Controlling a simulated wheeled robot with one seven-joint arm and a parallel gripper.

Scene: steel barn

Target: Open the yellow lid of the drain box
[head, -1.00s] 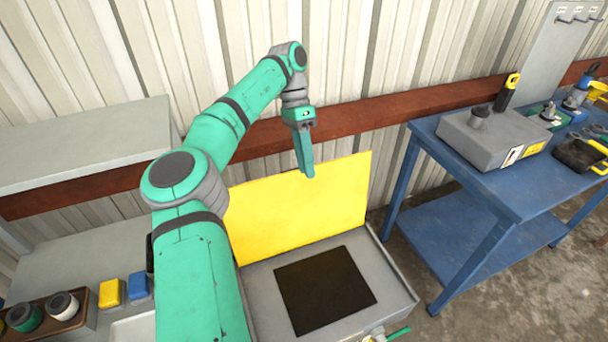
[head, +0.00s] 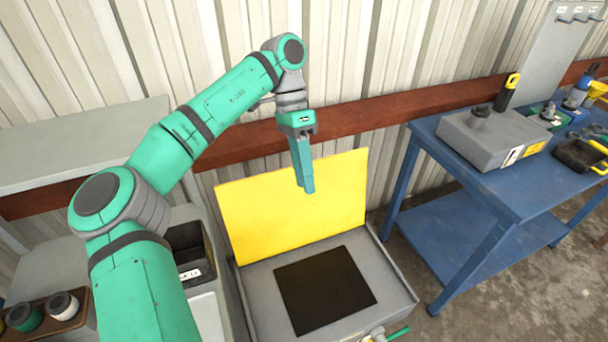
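The yellow lid (head: 275,215) of the drain box stands raised, close to upright, along the back edge of the grey box (head: 383,272). The dark square opening (head: 325,290) in the box top is uncovered. My gripper (head: 309,190) points down in front of the upper part of the lid, its fingers overlapping the lid in the picture. I cannot tell whether the fingers touch it. The fingers look close together, seen from the side, and their gap does not show.
A blue workbench (head: 500,185) with a grey case (head: 493,138) and tools stands to the right. At left are a grey shelf (head: 80,145), a black bin (head: 192,258) and a brown tray (head: 62,325) with jars. A reddish beam (head: 380,117) runs along the wall behind.

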